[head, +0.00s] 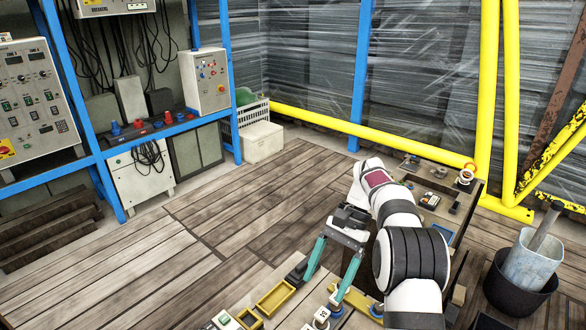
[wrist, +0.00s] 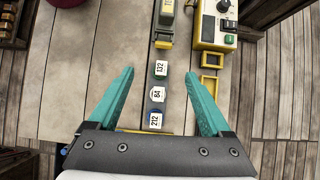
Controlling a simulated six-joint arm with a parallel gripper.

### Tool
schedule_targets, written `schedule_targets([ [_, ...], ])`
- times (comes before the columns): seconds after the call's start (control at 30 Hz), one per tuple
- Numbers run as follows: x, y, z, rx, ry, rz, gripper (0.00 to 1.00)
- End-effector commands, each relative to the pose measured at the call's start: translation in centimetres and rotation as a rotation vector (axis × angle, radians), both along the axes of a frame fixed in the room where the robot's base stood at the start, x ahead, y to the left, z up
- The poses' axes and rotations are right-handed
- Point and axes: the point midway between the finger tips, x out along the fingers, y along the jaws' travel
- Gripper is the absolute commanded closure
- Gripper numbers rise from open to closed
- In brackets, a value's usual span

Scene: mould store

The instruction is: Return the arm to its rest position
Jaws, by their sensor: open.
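My gripper (head: 327,266) is at the end of my white arm in the head view, pointing down over the near end of a wooden workbench. Its two teal fingers are spread apart with nothing held between them. In the wrist view my gripper (wrist: 160,98) is also open, above the bench boards. Small white labelled pieces lie in a row below and between the fingers: one marked 132 (wrist: 160,69), one marked 84 (wrist: 157,94) and one marked 212 (wrist: 154,119). They appear apart from the fingers.
Yellow frames (wrist: 211,71) and a yellow control box (wrist: 217,25) lie right of the row in the wrist view. In the head view, a yellow tray (head: 275,297) is left of my gripper. A black bucket (head: 518,296) stands at right. Open floor lies beyond the bench.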

Motion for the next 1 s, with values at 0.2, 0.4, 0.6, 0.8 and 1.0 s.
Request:
schedule_targets([
  [0.2, -10.9, 2.3, 8.2, -0.102, -0.200, 0.120, 0.18],
  [0.4, -23.8, 3.5, 7.2, -0.178, -0.399, 0.199, 0.18],
  [0.6, -29.1, 3.5, 4.0, -0.207, -0.493, 0.226, 0.18],
  [0.8, -29.4, 3.5, 3.7, -0.209, -0.499, 0.227, 0.18],
  [1.0, -29.4, 3.5, 3.7, -0.209, -0.498, 0.227, 0.18],
])
